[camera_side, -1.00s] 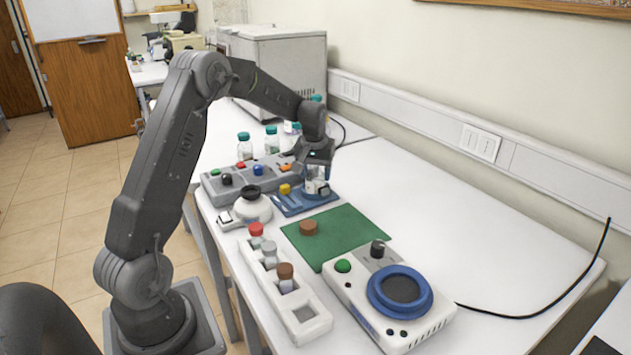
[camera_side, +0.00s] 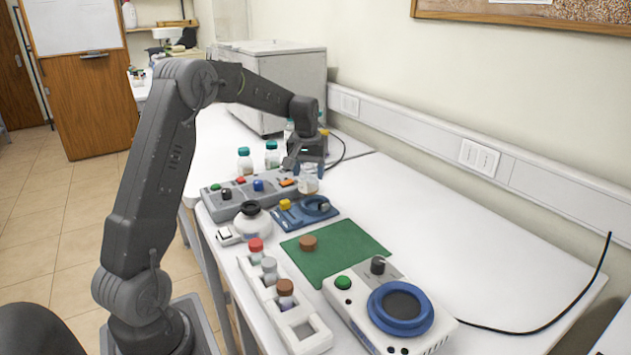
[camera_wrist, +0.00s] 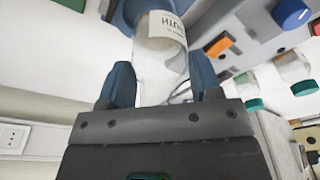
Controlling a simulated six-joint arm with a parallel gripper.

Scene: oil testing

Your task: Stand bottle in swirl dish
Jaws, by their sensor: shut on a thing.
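My gripper (camera_side: 309,160) is shut on a clear glass bottle with a white label. In the side view the bottle (camera_side: 308,185) hangs just above a small blue unit (camera_side: 290,216) with a round blue ring; the ring looks empty. In the wrist view the bottle (camera_wrist: 160,62) sits between the two blue fingers of my gripper (camera_wrist: 160,85); its top is hidden from the side by my gripper. A blue round dish (camera_side: 400,290) with a dark centre is on a white unit at the front right, well apart from the bottle. It looks empty.
A green mat (camera_side: 345,254) with a brown cap (camera_side: 308,243) lies between the blue and white units. A white rack (camera_side: 303,327) holds capped vials. A grey button panel (camera_side: 232,207), a white round jar (camera_side: 252,221) and teal-capped bottles (camera_side: 272,155) stand nearby.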

